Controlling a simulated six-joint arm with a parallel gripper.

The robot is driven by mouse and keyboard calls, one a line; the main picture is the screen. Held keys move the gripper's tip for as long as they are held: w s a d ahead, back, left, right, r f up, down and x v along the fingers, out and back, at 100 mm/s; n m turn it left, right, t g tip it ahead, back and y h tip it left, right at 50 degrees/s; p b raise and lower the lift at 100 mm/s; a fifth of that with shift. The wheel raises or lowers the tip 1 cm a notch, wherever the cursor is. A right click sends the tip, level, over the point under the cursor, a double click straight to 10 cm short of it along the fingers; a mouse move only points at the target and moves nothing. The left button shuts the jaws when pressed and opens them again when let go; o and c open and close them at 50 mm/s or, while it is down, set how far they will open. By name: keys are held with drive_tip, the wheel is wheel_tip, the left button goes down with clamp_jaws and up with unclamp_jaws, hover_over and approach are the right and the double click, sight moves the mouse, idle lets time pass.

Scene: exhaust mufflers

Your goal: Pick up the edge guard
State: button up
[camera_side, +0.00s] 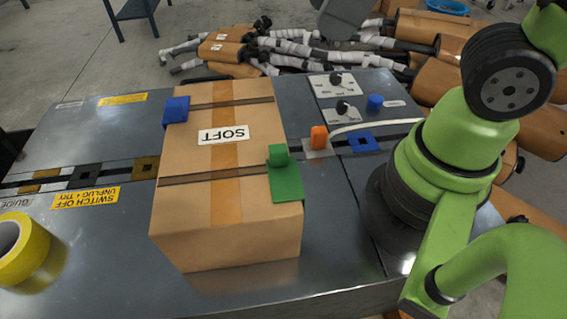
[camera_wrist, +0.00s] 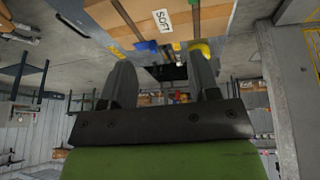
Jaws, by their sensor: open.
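A large cardboard box (camera_side: 190,222) with a "SOFT" label stands on the grey table, crossed by two dark straps. A green angled guard (camera_side: 287,186) sits over its right top edge at the near strap. A blue guard (camera_side: 176,110) sits over its left top edge at the far strap. An orange block (camera_side: 319,138) stands on the table right of the box; I cannot tell which piece the task calls the edge guard. My gripper (camera_wrist: 158,62) is open and empty in the wrist view, apart from the box (camera_wrist: 200,20). The side view does not show its fingers.
A yellow tape roll (camera_side: 22,250) lies at the table's left. A blue square (camera_side: 362,142), a blue knob (camera_side: 375,102) and a white panel (camera_side: 338,95) are right of the box. The near left table is mostly clear.

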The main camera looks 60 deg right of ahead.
sight(277, 144)
drive_tip(key=a+f+n+g, duration=0.1)
drive_tip(key=a+f+n, duration=0.1)
drive_tip(key=n, duration=0.4)
drive_tip(key=w+a+f+n+g+h, duration=0.1)
drive_tip(key=a+f+n, duration=0.1)
drive_tip(key=n, duration=0.4)
drive_tip(key=a+f+n+g+h, duration=0.1)
drive_tip(key=a+f+n+g, duration=0.1)
drive_tip(key=n, duration=0.4)
drive_tip(key=shift+w+a+n, duration=0.25)
drive_tip(key=shift+w+n, duration=0.05)
drive_tip(key=shift+w, duration=0.05)
drive_tip(key=shift+a+f+n, duration=0.1)
drive_tip(key=shift+f+n, duration=0.1)
drive_tip(key=shift+n, duration=0.1)
wheel_tip(277, 144, down, 4)
drive_tip(key=f, duration=0.5)
drive_tip(key=shift+w+f, duration=0.25)
drive_tip(key=shift+f, duration=0.05)
drive_tip(key=c, duration=1)
